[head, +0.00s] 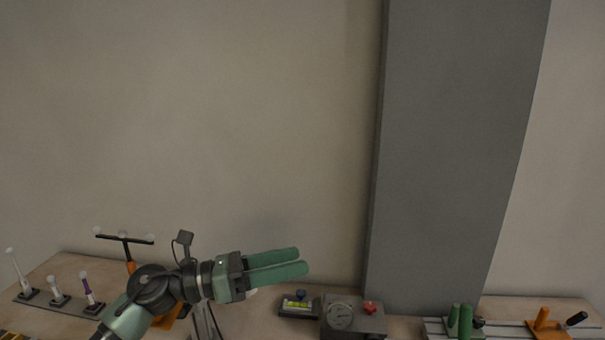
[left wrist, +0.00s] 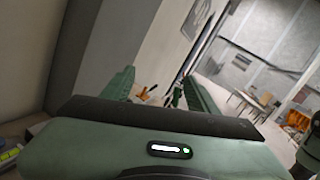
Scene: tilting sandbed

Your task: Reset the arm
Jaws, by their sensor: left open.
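My left arm comes in from the lower left in the head view. My left gripper (head: 305,261) is raised above the table and points to the right. Its two green fingers lie close together from this angle, but the left wrist view shows the fingers (left wrist: 155,92) spread apart with nothing between them. No object is held. My right gripper is not in the head view.
On the table (head: 60,268), upright tools (head: 88,291) stand on a strip at left, beside an orange T-shaped stand (head: 129,252). A grey box with a dial (head: 350,318) and a level (head: 298,304) sit in the middle. Green (head: 460,320) and orange fixtures (head: 545,322) stand right. A grey pillar (head: 450,150) rises behind.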

